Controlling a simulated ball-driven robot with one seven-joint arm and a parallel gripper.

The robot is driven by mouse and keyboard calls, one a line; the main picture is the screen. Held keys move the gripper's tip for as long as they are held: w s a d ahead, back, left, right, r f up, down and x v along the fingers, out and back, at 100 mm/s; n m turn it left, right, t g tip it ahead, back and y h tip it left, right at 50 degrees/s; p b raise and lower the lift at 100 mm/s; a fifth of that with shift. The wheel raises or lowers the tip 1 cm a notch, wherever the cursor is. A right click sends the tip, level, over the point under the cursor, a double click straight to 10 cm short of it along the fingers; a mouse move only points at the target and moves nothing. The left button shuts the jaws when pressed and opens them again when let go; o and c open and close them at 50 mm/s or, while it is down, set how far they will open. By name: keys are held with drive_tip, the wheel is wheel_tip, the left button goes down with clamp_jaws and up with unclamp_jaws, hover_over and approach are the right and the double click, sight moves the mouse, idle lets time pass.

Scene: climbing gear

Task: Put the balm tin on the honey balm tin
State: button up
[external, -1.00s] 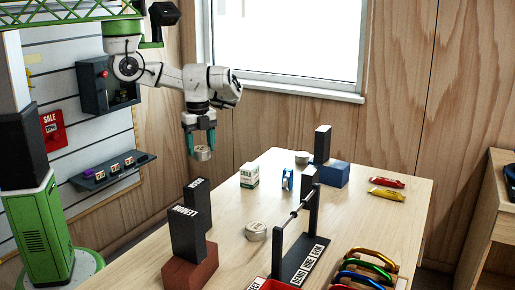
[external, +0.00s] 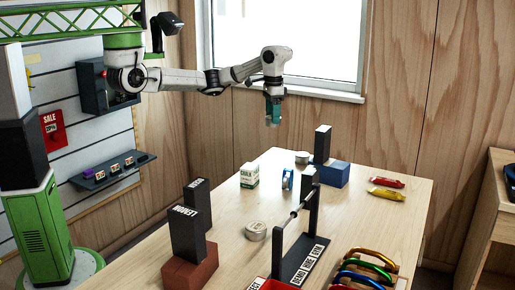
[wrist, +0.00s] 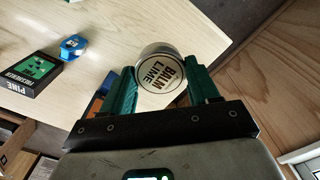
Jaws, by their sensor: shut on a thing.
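My gripper (external: 273,108) is high above the far edge of the table, shut on a small round balm tin (external: 272,122). In the wrist view the tin (wrist: 160,68) sits between the two teal fingers, its pale lid reading "BALM LIME". One silver tin (external: 302,157) stands on the table at the far end beside the blue block. Another silver tin (external: 256,230) lies near the middle of the table, left of the black rack. Their labels are too small to read, so I cannot tell which is the honey balm tin.
A dark block stands on a blue block (external: 336,176). A black rack with a bar (external: 306,232) and tall dark blocks on red bricks (external: 190,274) are obstacles.

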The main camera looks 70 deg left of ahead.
drive_tip(key=w+f, duration=0.2)
drive_tip(key=w, duration=0.1)
drive_tip(key=w+f, duration=0.3)
drive_tip(key=w, duration=0.1)
drive_tip(key=w+d+f, duration=0.1)
drive_tip(key=w+f, duration=0.1)
drive_tip(key=w, duration=0.1)
drive_tip(key=shift+w+f, duration=0.25)
drive_tip(key=shift+w, duration=0.05)
drive_tip(key=shift+w+f, duration=0.6)
drive_tip(key=shift+f, duration=1.7)
drive_tip(key=o, duration=1.1)
drive_tip(key=shift+f, duration=0.15)
wheel_tip(320, 180, up, 12)
drive_tip(key=shift+r+b, duration=0.2)
drive_tip(key=shift+b, duration=0.25)
